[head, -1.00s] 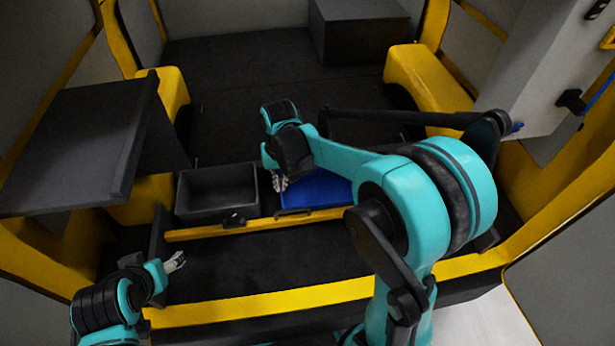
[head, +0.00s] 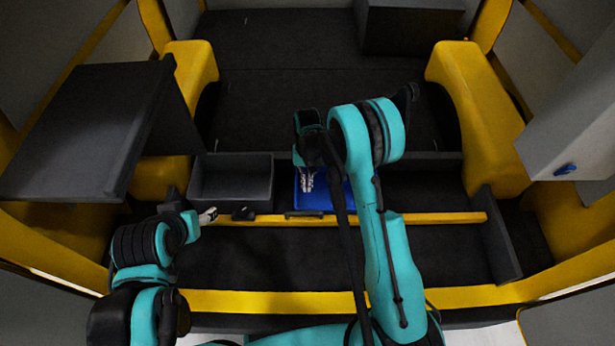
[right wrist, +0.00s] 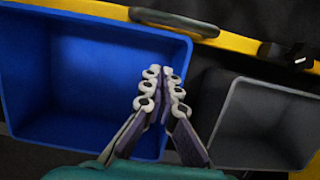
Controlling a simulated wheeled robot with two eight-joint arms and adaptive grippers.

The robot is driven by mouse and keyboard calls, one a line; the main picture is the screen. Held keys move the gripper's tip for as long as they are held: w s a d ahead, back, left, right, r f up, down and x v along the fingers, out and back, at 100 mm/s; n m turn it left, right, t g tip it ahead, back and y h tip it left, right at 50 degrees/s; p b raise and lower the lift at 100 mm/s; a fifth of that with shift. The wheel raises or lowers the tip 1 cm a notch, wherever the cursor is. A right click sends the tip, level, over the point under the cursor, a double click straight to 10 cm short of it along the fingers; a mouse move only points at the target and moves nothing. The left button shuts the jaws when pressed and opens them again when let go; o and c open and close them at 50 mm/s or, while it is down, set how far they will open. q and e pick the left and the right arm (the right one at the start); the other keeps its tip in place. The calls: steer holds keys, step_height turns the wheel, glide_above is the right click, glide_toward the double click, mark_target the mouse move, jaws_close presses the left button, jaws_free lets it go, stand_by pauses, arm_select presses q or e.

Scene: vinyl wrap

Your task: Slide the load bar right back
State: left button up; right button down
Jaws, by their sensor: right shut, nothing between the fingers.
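The yellow load bar (head: 400,218) runs left to right across the dark van floor, just in front of the two bins. A dark handle (head: 304,214) and a black knob (head: 242,214) sit on it. The bar also shows at the top of the right wrist view (right wrist: 90,10). My right gripper (head: 307,182) is shut and empty, above the blue bin behind the bar; in the right wrist view its fingertips (right wrist: 163,85) meet over the bin's side. My left gripper (head: 208,216) shows near the bar's left end; its jaws are too small to judge, and contact is unclear.
The blue bin (right wrist: 80,85) stands beside the grey bin (head: 232,181). A dark panel (head: 505,240) stands at the bar's right end. Yellow wheel arches (head: 480,110) flank the floor. A dark table-like surface (head: 85,130) is at left. The floor behind is largely clear.

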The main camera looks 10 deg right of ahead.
arm_select(q)
steer(key=shift+f+b, duration=0.8)
steer(key=shift+f, duration=0.2)
arm_select(e)
steer(key=shift+s+a+f, duration=0.25)
steer(key=shift+s+f, duration=0.6)
steer(key=shift+s, duration=0.3)
steer(key=shift+s+a+f, duration=0.25)
steer(key=shift+s+f, duration=0.6)
steer(key=shift+s, duration=0.3)
